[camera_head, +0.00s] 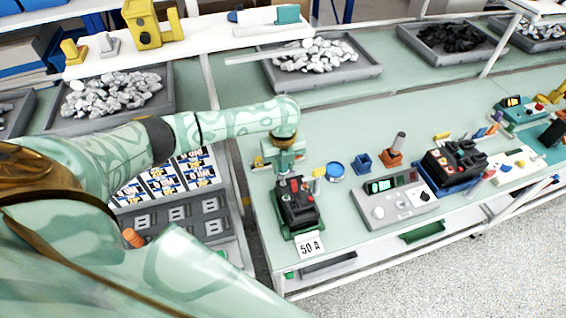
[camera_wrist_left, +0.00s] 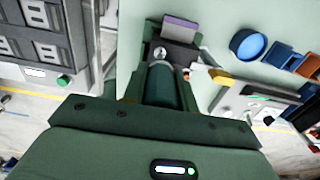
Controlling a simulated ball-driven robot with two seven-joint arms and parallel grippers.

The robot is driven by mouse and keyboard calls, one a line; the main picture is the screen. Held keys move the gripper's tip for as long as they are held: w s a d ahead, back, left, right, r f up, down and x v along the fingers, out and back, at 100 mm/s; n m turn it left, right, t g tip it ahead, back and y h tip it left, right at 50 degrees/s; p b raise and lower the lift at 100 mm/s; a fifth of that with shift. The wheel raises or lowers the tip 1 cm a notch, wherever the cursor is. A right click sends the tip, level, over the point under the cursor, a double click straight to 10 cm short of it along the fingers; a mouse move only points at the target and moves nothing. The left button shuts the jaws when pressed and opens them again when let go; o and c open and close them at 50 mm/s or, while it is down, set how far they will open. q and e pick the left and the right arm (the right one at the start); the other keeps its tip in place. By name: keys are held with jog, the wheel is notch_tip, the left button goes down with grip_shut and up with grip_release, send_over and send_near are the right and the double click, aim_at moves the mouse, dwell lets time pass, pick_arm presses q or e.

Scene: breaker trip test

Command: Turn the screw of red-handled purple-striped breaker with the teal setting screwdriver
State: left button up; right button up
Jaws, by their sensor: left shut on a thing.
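The red-handled breaker (camera_head: 299,207) sits upright in a green holder with a "50 A" card at the near left of the bench. In the left wrist view its purple stripe (camera_wrist_left: 180,28) shows above a dark top face with a round silver screw-like spot. My left gripper (camera_head: 288,160) is right over the back of this breaker, pointing down. It is shut on a dark teal cylinder, the screwdriver (camera_wrist_left: 163,86), whose lower end is close to the breaker's top. Whether the tip sits in the screw is hidden. My right gripper is not in view.
A blue round dish (camera_head: 335,169), a blue holder (camera_head: 363,162) and an orange holder (camera_head: 390,158) stand right of the breaker. A grey test meter (camera_head: 396,203) and another breaker (camera_head: 455,163) are further right. Bins of parts (camera_head: 318,56) line the back.

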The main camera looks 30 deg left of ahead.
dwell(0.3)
pick_arm(q)
jog(key=shift+p, duration=0.35)
dwell(0.6)
jog(key=shift+p, duration=0.35)
jog(key=shift+f, duration=0.55)
dwell(0.3)
jog(key=shift+m, duration=1.1)
